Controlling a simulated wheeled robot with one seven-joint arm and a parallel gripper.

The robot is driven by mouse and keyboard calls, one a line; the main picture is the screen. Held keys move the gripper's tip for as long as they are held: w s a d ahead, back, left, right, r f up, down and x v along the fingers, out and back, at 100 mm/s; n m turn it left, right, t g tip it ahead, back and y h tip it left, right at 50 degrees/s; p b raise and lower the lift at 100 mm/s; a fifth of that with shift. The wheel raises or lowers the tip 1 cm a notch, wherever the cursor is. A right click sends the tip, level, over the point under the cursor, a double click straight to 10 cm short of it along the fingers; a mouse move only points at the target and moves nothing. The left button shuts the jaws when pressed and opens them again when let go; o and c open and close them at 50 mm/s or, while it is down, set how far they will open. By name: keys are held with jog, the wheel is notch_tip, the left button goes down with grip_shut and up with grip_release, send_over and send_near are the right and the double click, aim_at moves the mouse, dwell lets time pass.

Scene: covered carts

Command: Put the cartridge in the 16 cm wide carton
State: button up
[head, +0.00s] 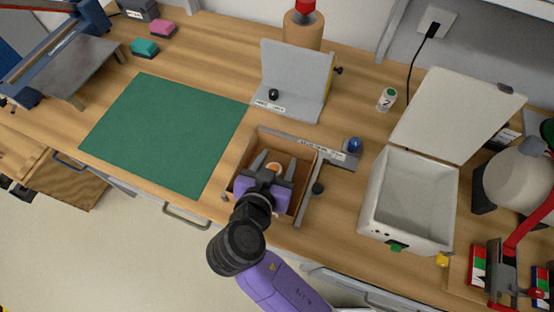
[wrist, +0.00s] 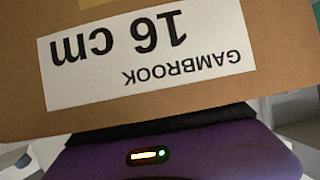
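An open brown carton (head: 308,190) stands near the table's front edge. Its wall fills the top of the wrist view, with an upside-down label (wrist: 145,52) reading "16 cm" and "GAMBROOK". My gripper (head: 275,158) is over the carton's opening, pointing down into it. Its two grey fingers are spread apart. A small orange and white round thing (head: 273,168) shows between them, apparently lower down; I cannot tell whether it is the cartridge. The fingertips are out of the wrist view. My gripper's purple body hides part of the carton's inside.
A grey angled bracket (head: 346,152) with a blue knob borders the carton. A white lidded box (head: 410,215) stands to the right, lid up. A small white cylinder marked 2 (head: 387,98) stands behind. A green mat (head: 165,130) lies clear at left.

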jog(key=shift+r, duration=0.1)
jog(key=shift+s+r, duration=0.1)
jog(key=b+v, duration=0.1)
jog(key=v, duration=1)
jog(key=shift+s+a+r, duration=0.15)
jog(key=shift+s, duration=0.15)
jog(key=a+n+y, duration=0.1)
jog(key=a, duration=0.1)
jog(key=w+a+r+n+t+y, duration=0.1)
jog(key=a, duration=0.1)
jog(key=a+r+n+y, duration=0.1)
jog(key=a+n, duration=0.1)
jog(key=shift+w+a+r+y, duration=0.1)
jog(key=shift+w+a+y, duration=0.05)
jog(key=shift+w+y, duration=0.25)
jog(key=s+d+t, duration=0.1)
jog(key=s+d, duration=0.8)
jog(key=d, duration=0.6)
jog(key=s+d+t, duration=0.1)
jog(key=s+d, duration=0.9)
jog(key=d, duration=0.5)
jog(key=shift+f+m, duration=0.3)
jog(key=shift+m, duration=0.1)
